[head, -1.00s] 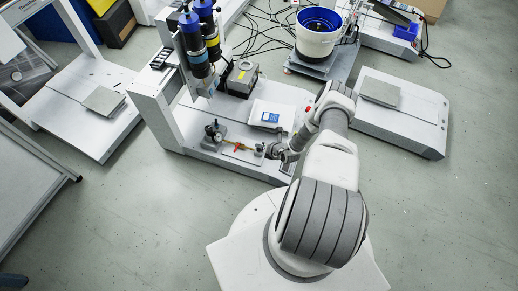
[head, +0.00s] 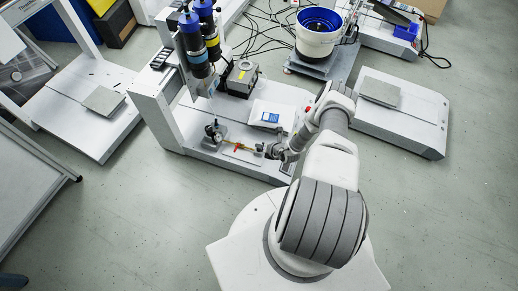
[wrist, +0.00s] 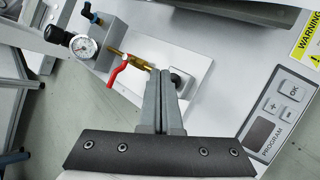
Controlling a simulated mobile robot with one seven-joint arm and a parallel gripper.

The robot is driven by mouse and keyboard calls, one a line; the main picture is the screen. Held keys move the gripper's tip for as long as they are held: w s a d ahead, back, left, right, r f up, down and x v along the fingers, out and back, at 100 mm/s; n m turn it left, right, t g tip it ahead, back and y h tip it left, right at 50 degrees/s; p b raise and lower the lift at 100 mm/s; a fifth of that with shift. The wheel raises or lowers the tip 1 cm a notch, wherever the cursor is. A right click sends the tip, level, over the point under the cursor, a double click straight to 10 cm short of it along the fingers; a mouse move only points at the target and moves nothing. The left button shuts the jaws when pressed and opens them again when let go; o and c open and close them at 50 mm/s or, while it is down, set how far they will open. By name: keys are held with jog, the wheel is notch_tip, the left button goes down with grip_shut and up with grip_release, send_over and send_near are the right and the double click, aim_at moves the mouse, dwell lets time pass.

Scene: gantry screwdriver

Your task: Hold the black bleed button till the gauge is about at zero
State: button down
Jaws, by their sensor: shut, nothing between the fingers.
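A round white-faced gauge (wrist: 84,45) sits on a grey block at the upper left of the wrist view; its needle is too small to read surely. A brass pipe (wrist: 134,59) with a red lever (wrist: 118,72) runs from the block towards my fingers. My gripper (wrist: 164,73) is shut and empty, its tips at the far end of this pipe. A dark rounded part (wrist: 182,80) shows just right of the tips, partly hidden by them; it may be the black bleed button. I cannot tell whether the fingers touch it. In the head view my gripper (head: 274,152) is low over the white base.
A black knob (wrist: 54,34) and a blue fitting (wrist: 91,13) are beside the gauge. A keypad panel (wrist: 280,112) lies to the right. In the head view, blue-topped screwdriver cylinders (head: 197,45) stand behind, and a white feeder bowl (head: 318,34) is at the back.

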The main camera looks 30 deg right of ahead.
jog(key=shift+f, duration=0.1)
jog(key=shift+f, duration=0.35)
jog(key=shift+f, duration=0.45)
dwell(2.1)
dwell(0.3)
jog(key=shift+r+p, duration=0.5)
jog(key=shift+r, duration=0.35)
notch_tip(320, 180, up, 5)
jog(key=p, duration=0.4)
dwell(0.4)
